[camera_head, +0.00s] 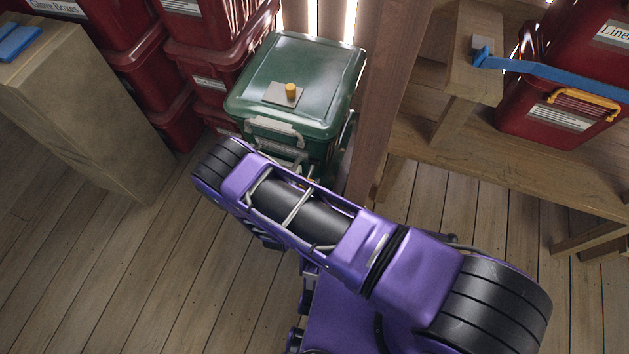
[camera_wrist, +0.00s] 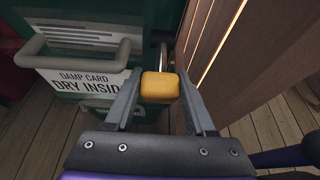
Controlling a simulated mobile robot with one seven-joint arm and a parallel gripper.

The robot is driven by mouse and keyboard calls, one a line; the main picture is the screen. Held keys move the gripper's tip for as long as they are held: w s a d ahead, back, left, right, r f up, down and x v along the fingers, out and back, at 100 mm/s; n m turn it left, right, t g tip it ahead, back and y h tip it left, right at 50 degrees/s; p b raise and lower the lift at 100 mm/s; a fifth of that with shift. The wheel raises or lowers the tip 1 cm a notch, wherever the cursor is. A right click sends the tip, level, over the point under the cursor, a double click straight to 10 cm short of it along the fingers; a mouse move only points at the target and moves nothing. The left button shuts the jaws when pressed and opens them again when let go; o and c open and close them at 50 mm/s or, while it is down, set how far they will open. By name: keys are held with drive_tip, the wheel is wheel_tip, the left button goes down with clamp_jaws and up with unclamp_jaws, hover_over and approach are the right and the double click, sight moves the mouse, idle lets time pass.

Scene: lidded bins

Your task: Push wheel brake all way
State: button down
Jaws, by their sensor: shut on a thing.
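The green lidded bin (camera_head: 303,78) stands against the wooden post, with a grey handle on its front. In the wrist view the bin's front shows a grey handle (camera_wrist: 75,57) and a white label (camera_wrist: 82,84) reading "DAMP CARD DRY INSIDE". An orange block (camera_wrist: 159,88), which appears to be the brake's grip, sits at the bin's right front corner, with a metal rod behind it. My gripper (camera_wrist: 160,76) is shut on this block, a finger on each side. In the head view my arm hides the gripper and the bin's lower front. The wheels are not visible.
A wooden post (camera_head: 386,100) stands close to the bin's right. Red bins (camera_head: 205,45) are stacked on its left, beside a wooden block (camera_head: 75,110). A wooden bench (camera_head: 500,165) with red bins is at right. The plank floor (camera_head: 150,270) at lower left is clear.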

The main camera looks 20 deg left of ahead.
sight(310, 173)
wheel_tip(310, 173, up, 2)
drive_tip(key=shift+g+p, duration=0.9)
drive_tip(key=shift+p, duration=0.05)
drive_tip(key=shift+w+r+g+p, duration=0.15)
drive_tip(key=shift+r+g+p, duration=0.35)
drive_tip(key=shift+g+p, duration=0.4)
drive_tip(key=shift+w+r+g+y, duration=0.1)
drive_tip(key=shift+w+r+g, duration=0.2)
drive_tip(key=shift+g, duration=0.5)
drive_tip(key=shift+w+r+g+y, duration=0.1)
drive_tip(key=shift+r+g, duration=0.25)
drive_tip(key=shift+g, duration=0.45)
drive_tip(key=shift+w+r+g+y, duration=0.15)
drive_tip(key=shift+r+g, duration=0.2)
drive_tip(key=shift+g, duration=0.45)
drive_tip(key=shift+c, duration=1.2)
unclamp_jaws()
drive_tip(key=p+v, duration=0.1)
drive_tip(key=v, duration=1.6)
drive_tip(key=shift+r+p, duration=0.3)
drive_tip(key=shift+p, duration=0.1)
